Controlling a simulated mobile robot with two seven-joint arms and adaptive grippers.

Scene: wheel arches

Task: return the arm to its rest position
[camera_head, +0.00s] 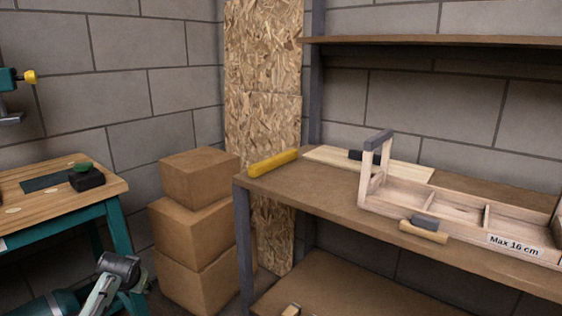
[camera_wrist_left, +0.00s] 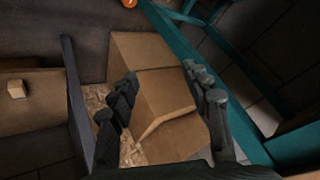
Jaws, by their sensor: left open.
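My left gripper (camera_wrist_left: 166,98) shows in the left wrist view with its dark fingers spread wide apart and nothing held between them. Brown cardboard boxes (camera_wrist_left: 153,75) show behind the fingers, with no clear contact. In the head view, part of my left arm is at the bottom left, in front of the teal-legged bench; its fingertips cannot be made out there. My right arm and gripper are not in view.
A teal-legged workbench (camera_head: 112,187) stands left, stacked cardboard boxes (camera_head: 192,225) stand centre-left. The brown shelf bench (camera_head: 310,190) at right carries a wooden tool tray (camera_head: 457,205), a yellow bar (camera_head: 273,163) and a wood-handled block (camera_head: 423,232). Floor between benches is narrow.

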